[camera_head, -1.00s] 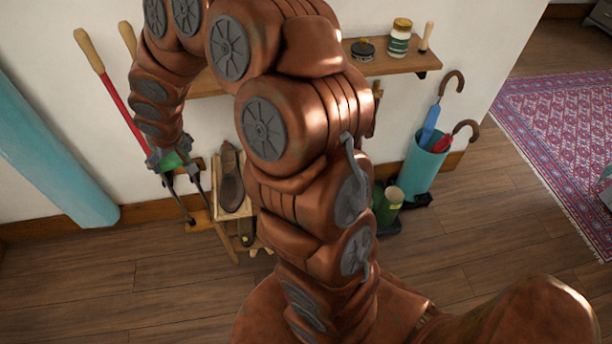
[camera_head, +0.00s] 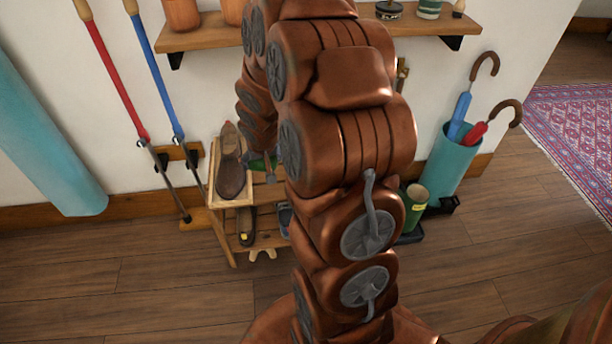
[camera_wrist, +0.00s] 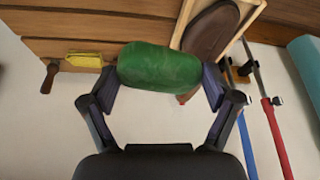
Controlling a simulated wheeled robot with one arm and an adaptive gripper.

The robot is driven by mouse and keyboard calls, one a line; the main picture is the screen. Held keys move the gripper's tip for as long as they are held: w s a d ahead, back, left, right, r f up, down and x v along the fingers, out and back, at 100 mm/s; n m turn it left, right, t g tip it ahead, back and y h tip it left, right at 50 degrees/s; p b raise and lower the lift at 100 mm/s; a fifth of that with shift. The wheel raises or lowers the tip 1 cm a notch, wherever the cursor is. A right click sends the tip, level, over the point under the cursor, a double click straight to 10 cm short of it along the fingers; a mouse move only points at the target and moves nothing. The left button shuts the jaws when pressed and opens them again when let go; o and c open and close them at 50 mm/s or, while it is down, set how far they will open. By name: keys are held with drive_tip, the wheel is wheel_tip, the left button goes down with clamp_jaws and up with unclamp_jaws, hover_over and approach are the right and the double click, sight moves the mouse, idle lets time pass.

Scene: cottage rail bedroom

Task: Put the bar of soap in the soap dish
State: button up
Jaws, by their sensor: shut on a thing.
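A green, rounded bar (camera_wrist: 160,67), which looks like the bar of soap, is between the two fingertips of my gripper (camera_wrist: 160,82) in the wrist view. The gripper is shut on it. In the head view only a little of the green bar (camera_head: 261,163) shows behind my arm, beside the small wooden rack (camera_head: 232,258); most of the gripper is hidden there. I cannot make out a soap dish in either view.
A brown shoe (camera_head: 231,172) lies on the rack's top. Red (camera_head: 115,80) and blue (camera_head: 158,80) long-handled tools stand left of it. A wall shelf (camera_head: 205,39) runs above. A teal umbrella stand (camera_head: 450,165) is at right. The front floor is largely clear.

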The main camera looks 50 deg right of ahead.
drive_tip(key=s+d+f+b, duration=0.1)
drive_tip(key=d+f+b, duration=0.1)
drive_tip(key=f, duration=0.1)
drive_tip(key=s+d+f+m+b, duration=0.1)
drive_tip(key=s+d+f+b, duration=0.1)
drive_tip(key=f, duration=0.1)
drive_tip(key=s+d+f+m+b, duration=0.1)
drive_tip(key=s+d+f+b, duration=0.1)
drive_tip(key=f, duration=0.1)
drive_tip(key=shift+d+f+g+h+b, duration=0.25)
drive_tip(key=shift+f+g+h+b, duration=0.05)
drive_tip(key=shift+h+b, duration=0.1)
drive_tip(key=shift+d+f, duration=0.1)
drive_tip(key=shift+d, duration=0.15)
drive_tip(key=w+d, duration=0.1)
drive_tip(key=d, duration=0.3)
drive_tip(key=w+d+f+b, duration=0.1)
drive_tip(key=w+d, duration=0.1)
drive_tip(key=d, duration=0.3)
drive_tip(key=w+d, duration=0.2)
drive_tip(key=d, duration=0.3)
drive_tip(key=shift+d+f, duration=0.2)
drive_tip(key=shift+d+f+b, duration=0.1)
drive_tip(key=shift+d+b, duration=0.1)
drive_tip(key=shift+b, duration=0.1)
drive_tip(key=shift+w+f+b, duration=0.1)
drive_tip(key=shift+f+b, duration=0.45)
drive_tip(key=shift+f, duration=1.05)
drive_tip(key=shift+f, duration=0.1)
